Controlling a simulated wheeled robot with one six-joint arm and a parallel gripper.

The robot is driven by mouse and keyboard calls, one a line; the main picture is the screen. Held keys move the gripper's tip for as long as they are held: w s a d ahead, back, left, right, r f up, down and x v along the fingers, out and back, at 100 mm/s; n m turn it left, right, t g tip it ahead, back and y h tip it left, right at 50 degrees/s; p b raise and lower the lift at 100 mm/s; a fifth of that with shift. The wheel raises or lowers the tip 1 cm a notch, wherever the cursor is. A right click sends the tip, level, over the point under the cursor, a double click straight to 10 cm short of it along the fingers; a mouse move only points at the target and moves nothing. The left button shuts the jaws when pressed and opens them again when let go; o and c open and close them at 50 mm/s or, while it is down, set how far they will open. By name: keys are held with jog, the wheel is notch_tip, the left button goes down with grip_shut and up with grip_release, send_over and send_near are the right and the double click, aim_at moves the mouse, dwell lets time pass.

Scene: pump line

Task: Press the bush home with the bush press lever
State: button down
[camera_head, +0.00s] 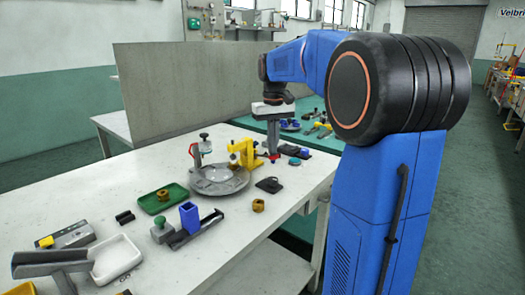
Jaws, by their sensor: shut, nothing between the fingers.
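My gripper (272,154) points down near the far right edge of the white table, with its fingers together and nothing seen between them. It is to the right of a yellow fixture (243,153), which has a brown-gold round part on its front. The yellow fixture stands at a round grey plate (218,180). A small upright post with a dark knob (204,137) stands at the plate's back left. I cannot tell for certain which part is the press lever, or make out the bush. Whether the fingertips touch anything is too small to tell.
A green tray (152,205) holds a gold nut-like part (163,195); another gold part (258,205) lies on the table. A blue block (189,217) stands on a dark rail. A white tray (130,262) is at front left. A grey panel (160,95) stands behind.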

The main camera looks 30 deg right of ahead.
jog(key=shift+r, duration=0.65)
jog(key=shift+w+r, duration=0.1)
jog(key=shift+r, duration=0.6)
jog(key=shift+w+a+r, duration=0.1)
jog(key=shift+w+r, duration=0.1)
jog(key=shift+r, duration=0.3)
notch_tip(320, 180, up, 5)
jog(key=shift+f, duration=0.1)
dwell(0.4)
